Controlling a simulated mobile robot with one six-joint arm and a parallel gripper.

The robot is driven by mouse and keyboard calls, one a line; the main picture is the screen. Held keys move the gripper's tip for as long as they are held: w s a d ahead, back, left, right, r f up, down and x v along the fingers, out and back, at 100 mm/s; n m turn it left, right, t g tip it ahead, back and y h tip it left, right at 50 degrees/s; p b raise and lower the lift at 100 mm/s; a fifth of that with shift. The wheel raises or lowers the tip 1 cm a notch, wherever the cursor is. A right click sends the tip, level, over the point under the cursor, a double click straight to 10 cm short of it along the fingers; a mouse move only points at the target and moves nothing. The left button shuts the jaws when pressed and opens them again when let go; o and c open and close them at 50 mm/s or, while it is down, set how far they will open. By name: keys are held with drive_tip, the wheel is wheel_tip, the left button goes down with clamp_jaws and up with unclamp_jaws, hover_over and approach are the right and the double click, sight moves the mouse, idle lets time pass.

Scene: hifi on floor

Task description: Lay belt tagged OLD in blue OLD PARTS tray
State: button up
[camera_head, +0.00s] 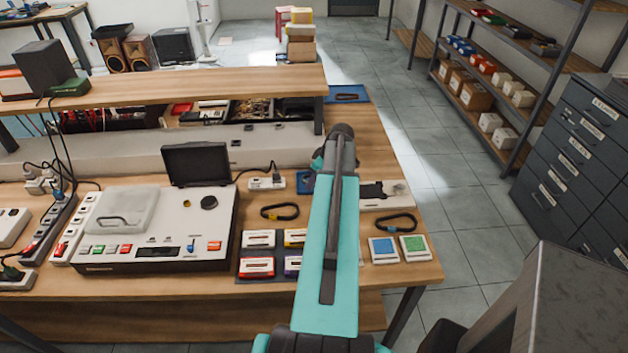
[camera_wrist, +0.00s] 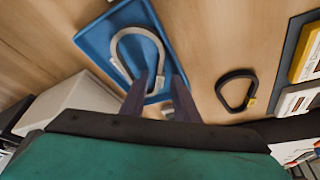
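A blue tray (camera_wrist: 95,45) lies on the table in the wrist view, with a pale grey loop (camera_wrist: 120,38) over it. The loop's tag, if any, does not show. My gripper (camera_wrist: 165,82) is over the tray's near end; its fingers stand apart, with one end of the loop seen between them, and no clear contact shows. In the head view this blue tray (camera_head: 305,182) is mostly hidden by my arm. A dark belt with a yellow tag (camera_head: 280,211) lies left of my arm, also in the wrist view (camera_wrist: 237,90). Another dark belt (camera_head: 396,221) lies to the right. No tag lettering is readable.
A second blue tray (camera_head: 347,94) with a dark loop lies at the table's back right. A tape deck (camera_head: 155,230) stands left, cassettes (camera_head: 258,240) at the front. Two small square pads (camera_head: 398,248) lie front right. A grey drawer cabinet (camera_head: 575,150) stands beyond open floor.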

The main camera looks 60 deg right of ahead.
drive_tip(key=shift+r, duration=0.2)
drive_tip(key=b+v, duration=0.3)
drive_tip(key=v, duration=0.8)
drive_tip(key=shift+s+r, duration=0.25)
drive_tip(key=shift+r, duration=0.05)
drive_tip(key=shift+s, duration=0.1)
idle(0.7)
